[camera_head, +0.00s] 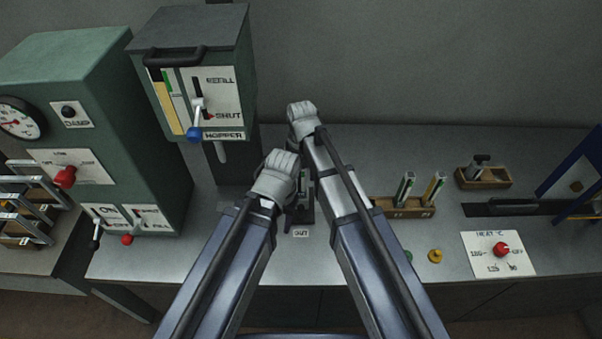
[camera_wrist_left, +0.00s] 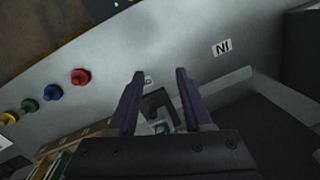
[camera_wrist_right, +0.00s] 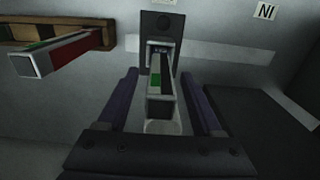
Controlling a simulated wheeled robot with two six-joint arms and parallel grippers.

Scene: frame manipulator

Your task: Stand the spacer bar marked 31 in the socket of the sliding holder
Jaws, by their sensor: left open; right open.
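My right gripper (camera_wrist_right: 161,85) is open in the right wrist view. A pale bar (camera_wrist_right: 160,98) with a green patch on its end stands between its fingers, with visible gaps on both sides. The bar's far end meets the dark holder (camera_wrist_right: 157,24); how deep it sits is unclear, and I cannot read its number. My left gripper (camera_wrist_left: 159,82) is open and empty, with part of a dark block (camera_wrist_left: 158,103) beyond its fingers. In the head view my left gripper (camera_head: 276,178) and right gripper (camera_head: 302,118) hide most of the holder.
A wooden rack (camera_head: 384,203) right of my arms holds two bars (camera_head: 405,188) (camera_head: 434,188). The green hopper machine (camera_head: 190,70) stands behind left. Knobs (camera_wrist_left: 81,76) line the bench.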

